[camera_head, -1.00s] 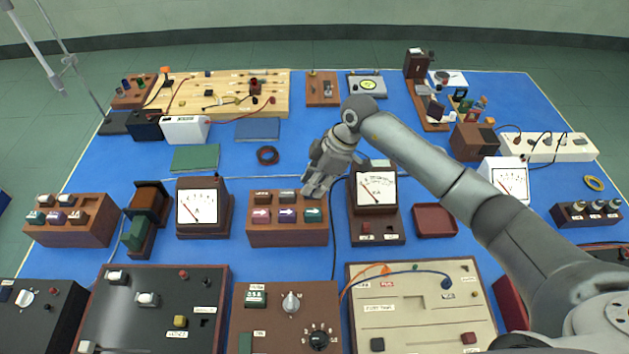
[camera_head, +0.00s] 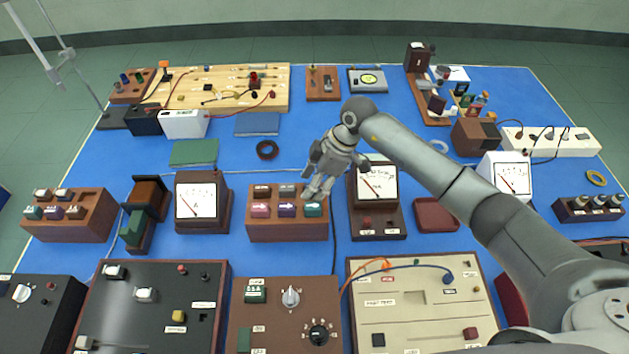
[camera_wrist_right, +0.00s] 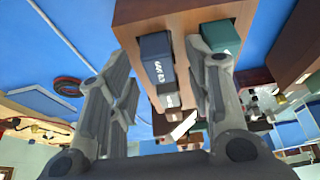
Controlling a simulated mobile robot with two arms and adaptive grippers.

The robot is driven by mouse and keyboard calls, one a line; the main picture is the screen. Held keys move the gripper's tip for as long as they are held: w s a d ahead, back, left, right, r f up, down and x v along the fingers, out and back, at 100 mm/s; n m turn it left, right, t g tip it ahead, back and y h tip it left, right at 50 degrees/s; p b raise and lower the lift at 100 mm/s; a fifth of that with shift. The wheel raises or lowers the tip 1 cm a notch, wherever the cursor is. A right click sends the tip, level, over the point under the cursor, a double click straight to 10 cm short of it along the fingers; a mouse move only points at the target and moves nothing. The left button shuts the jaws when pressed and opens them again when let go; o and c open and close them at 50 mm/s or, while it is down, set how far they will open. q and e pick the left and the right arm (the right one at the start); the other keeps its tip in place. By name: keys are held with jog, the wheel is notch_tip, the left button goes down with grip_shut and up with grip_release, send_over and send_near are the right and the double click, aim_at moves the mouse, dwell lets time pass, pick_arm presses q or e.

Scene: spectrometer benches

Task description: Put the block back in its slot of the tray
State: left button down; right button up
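A brown wooden tray (camera_head: 288,232) stands mid-bench with a front row of pink (camera_head: 261,210), purple-blue (camera_head: 287,210) and green (camera_head: 313,209) blocks. Behind them, brown and grey tops show; the back right is hidden by my right gripper (camera_head: 316,180), which hovers over the tray's right side. In the right wrist view my right gripper (camera_wrist_right: 157,60) is open. The blue block (camera_wrist_right: 157,68) shows between its fingers, seated in the tray, and the green block (camera_wrist_right: 222,38) lies by the right finger. No block is clearly held. My left gripper is out of view.
A meter (camera_head: 378,187) on a brown stand is close right of the tray; another meter (camera_head: 199,203) is to its left. A second tray (camera_head: 88,222) of blocks stands far left. Control panels (camera_head: 285,318) line the front.

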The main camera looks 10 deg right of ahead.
jog(key=v, duration=1.2)
jog(key=shift+f, duration=0.1)
dwell(0.4)
